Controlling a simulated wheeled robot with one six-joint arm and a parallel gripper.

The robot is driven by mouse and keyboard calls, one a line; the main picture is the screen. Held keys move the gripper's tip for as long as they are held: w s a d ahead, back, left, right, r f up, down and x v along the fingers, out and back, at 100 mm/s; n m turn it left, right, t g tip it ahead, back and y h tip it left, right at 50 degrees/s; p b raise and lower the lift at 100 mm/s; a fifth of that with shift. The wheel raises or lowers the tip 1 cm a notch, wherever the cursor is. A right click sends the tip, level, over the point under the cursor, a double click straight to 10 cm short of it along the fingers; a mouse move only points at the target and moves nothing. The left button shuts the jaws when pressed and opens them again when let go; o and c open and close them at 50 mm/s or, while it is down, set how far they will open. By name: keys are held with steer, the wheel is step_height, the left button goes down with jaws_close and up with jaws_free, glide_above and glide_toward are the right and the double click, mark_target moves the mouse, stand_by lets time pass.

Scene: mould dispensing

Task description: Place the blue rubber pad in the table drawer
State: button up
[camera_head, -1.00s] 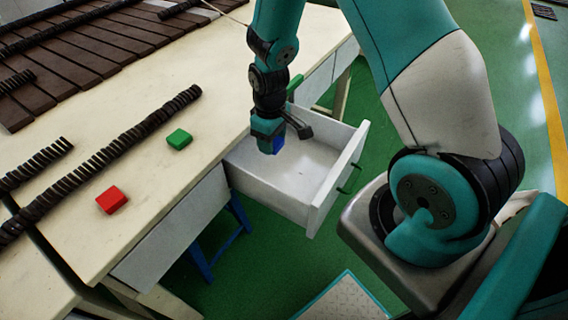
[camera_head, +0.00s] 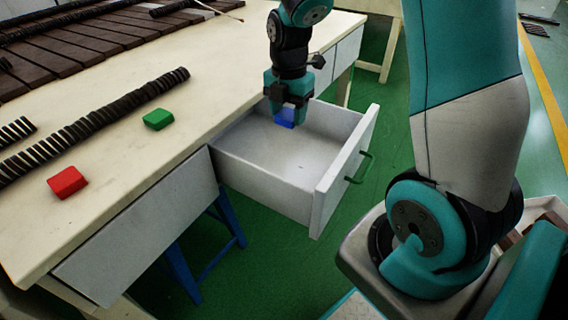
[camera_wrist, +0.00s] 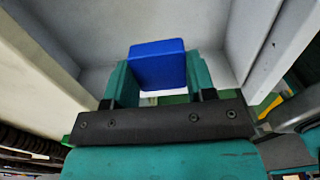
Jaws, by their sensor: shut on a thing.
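The blue rubber pad (camera_head: 286,116) is held between the fingers of my gripper (camera_head: 285,103), over the back part of the open table drawer (camera_head: 250,175). In the wrist view the blue pad (camera_wrist: 157,64) sits between the two teal fingers of my gripper (camera_wrist: 152,85), with the drawer's pale inside (camera_wrist: 215,20) around it. My gripper is shut on the pad. I cannot tell whether the pad touches the drawer floor.
A green pad (camera_head: 158,119) and a red pad (camera_head: 68,182) lie on the cream table (camera_head: 120,190), left of the drawer. A long dark ribbed strip (camera_head: 110,118) lies behind them. The drawer's front panel (camera_head: 345,170) has a green handle. The drawer floor is clear.

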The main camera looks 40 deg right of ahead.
mark_target(288, 168)
step_height(288, 168, down, 15)
steer(key=b, duration=0.3)
steer(key=shift+b, duration=0.35)
steer(key=shift+f, duration=0.15)
steer(key=o, duration=0.9)
